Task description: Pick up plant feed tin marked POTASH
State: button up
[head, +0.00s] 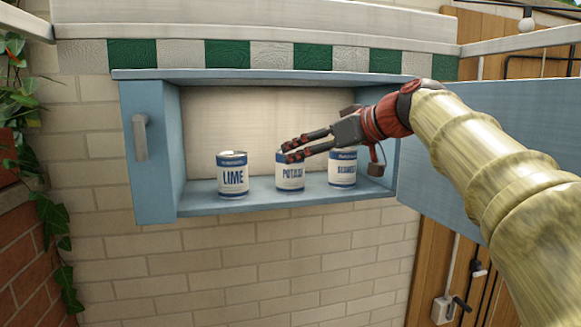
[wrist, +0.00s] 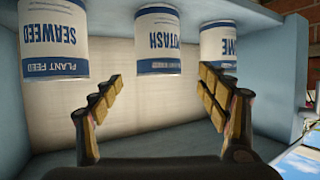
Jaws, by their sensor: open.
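The POTASH tin (head: 290,178), white with blue bands, stands on the cabinet shelf between two similar tins. It also shows in the wrist view (wrist: 158,40), upside down, ahead of and between my open fingers. My gripper (head: 288,148) is open and empty, with its fingertips at the top of the POTASH tin in the head view and covering part of it. In the wrist view my gripper (wrist: 162,82) has wide-apart fingers and nothing between them. I cannot tell whether a finger touches the tin.
The LIME tin (head: 233,176) stands to the left and the SEAWEED tin (head: 342,172) close to the right. The blue cabinet (head: 150,195) has side walls and a low top; its door (head: 440,150) hangs open at right. Shelf space is clear left of LIME.

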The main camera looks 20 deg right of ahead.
aim_at(290, 170)
jog(key=p+x, duration=0.3)
jog(key=x, duration=0.4)
jog(key=shift+w, duration=0.2)
jog(key=shift+s, duration=0.1)
jog(key=shift+c, duration=0.4)
jog(key=c, duration=1.5)
